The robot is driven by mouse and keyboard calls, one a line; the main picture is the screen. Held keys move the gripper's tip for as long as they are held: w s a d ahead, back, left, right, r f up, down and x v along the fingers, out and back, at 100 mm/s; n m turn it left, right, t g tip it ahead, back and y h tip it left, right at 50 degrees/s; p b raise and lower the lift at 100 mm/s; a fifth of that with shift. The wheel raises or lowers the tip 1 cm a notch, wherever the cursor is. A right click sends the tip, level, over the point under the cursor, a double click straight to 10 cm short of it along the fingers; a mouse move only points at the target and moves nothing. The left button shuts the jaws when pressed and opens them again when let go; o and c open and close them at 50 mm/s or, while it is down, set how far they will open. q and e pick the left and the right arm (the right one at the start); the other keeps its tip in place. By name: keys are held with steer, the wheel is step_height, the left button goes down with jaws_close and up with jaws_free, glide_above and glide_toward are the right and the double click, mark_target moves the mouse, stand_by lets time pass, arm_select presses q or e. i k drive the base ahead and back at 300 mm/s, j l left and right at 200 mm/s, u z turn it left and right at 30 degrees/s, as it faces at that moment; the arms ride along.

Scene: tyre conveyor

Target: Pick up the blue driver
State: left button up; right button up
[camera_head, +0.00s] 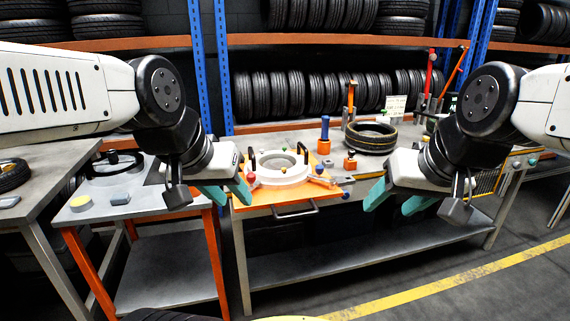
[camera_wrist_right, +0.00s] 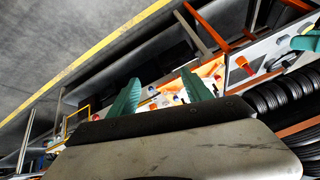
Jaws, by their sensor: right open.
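The blue driver (camera_head: 325,128) stands upright in an orange holder (camera_head: 323,147) on the workbench, behind the white ring fixture. My left gripper (camera_head: 233,201) is open and empty over the left edge of the orange board, left of and nearer than the driver. My right gripper (camera_head: 388,208) is open and empty in front of the bench, right of and nearer than the driver. In the right wrist view its two teal fingers (camera_wrist_right: 160,77) are spread apart with nothing between them. I cannot pick out the driver for sure in that view.
An orange board (camera_head: 285,197) carries a white ring (camera_head: 280,172) with black upright handles. A tyre (camera_head: 371,138) lies behind my right gripper. A smaller orange holder (camera_head: 350,161) stands near the driver. Tyre racks with blue posts (camera_head: 198,62) close off the back.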

mark_target(325, 124)
steer(key=i+l, duration=0.25)
steer(key=i+l+u, duration=0.1)
steer(key=i+l, duration=0.15)
steer(key=l, duration=0.25)
steer(key=i+l, duration=0.25)
steer(key=u, duration=0.4)
steer(key=i+l+u, duration=0.1)
steer(key=u, duration=0.25)
steer(key=i+u, duration=0.1)
steer(key=u, duration=0.3)
steer(key=l+u, duration=0.15)
steer(key=u, duration=0.2)
steer(key=i+l, duration=0.2)
